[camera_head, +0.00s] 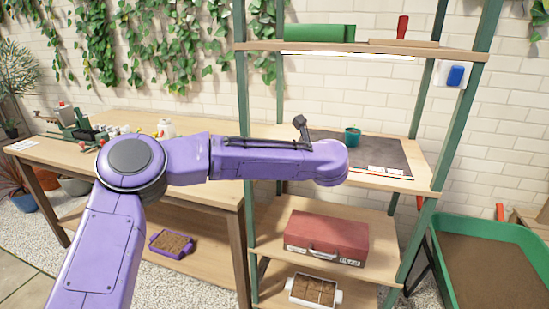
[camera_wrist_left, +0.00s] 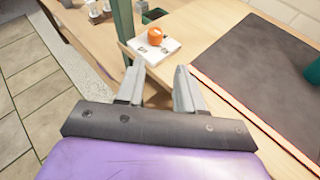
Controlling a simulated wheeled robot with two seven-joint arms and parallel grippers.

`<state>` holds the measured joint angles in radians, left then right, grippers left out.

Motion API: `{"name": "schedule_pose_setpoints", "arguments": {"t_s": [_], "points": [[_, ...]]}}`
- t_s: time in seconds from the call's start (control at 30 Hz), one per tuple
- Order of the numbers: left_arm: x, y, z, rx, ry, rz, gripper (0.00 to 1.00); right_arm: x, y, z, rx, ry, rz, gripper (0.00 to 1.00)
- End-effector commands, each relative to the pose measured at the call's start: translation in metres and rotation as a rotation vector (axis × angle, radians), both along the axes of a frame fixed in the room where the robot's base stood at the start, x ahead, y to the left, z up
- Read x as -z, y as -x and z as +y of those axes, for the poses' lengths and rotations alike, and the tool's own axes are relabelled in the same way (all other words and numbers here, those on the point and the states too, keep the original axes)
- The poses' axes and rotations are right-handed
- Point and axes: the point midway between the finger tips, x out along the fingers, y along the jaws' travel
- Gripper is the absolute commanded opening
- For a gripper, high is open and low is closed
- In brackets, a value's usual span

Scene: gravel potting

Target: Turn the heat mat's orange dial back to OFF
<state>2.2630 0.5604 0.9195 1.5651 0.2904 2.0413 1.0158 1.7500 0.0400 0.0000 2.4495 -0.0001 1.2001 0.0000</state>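The orange dial (camera_wrist_left: 155,37) stands on a white control plate (camera_wrist_left: 160,50) in the left wrist view. Dark marks on the plate are too small to read, so I cannot tell the dial's setting. The dark heat mat (camera_wrist_left: 250,60) lies to its right; it also shows in the head view (camera_head: 392,152). My left gripper (camera_wrist_left: 159,80) is open and empty, its two fingers apart, with the dial beyond the fingertips and not touched. In the head view my purple left arm hides the dial, and the gripper cannot be made out. My right gripper is in neither view.
A teal pot (camera_head: 352,137) stands on the mat. A green shelf post (camera_wrist_left: 122,30) rises just left of the dial. A red toolbox (camera_head: 328,237) and a white tray (camera_head: 313,291) sit on lower shelves. A green-rimmed bin (camera_head: 440,245) stands right.

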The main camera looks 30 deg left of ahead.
Motion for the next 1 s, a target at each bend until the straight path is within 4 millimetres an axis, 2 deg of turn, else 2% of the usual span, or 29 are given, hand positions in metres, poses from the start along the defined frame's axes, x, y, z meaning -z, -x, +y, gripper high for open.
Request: {"name": "schedule_pose_setpoints", "arguments": {"t_s": [0.03,0.13,0.4,0.5,0.7,0.93,1.0], "points": [[-0.007,0.002,0.008,-0.046,0.057,-0.048,0.37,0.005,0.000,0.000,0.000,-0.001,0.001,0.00],[-0.014,0.000,0.020,-0.081,0.095,-0.080,0.37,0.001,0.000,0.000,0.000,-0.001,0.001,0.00],[0.008,-0.026,0.071,-0.085,0.089,-0.075,0.37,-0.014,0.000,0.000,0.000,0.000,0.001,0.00],[0.016,-0.035,0.084,-0.081,0.087,-0.075,0.37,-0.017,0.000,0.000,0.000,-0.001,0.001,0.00],[0.024,-0.045,0.096,-0.076,0.085,-0.075,0.37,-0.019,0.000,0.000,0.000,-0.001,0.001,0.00],[0.024,-0.046,0.095,-0.073,0.084,-0.074,0.37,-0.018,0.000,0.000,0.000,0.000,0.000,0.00],[0.024,-0.046,0.095,-0.073,0.084,-0.074,0.14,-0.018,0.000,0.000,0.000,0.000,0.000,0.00]]}}
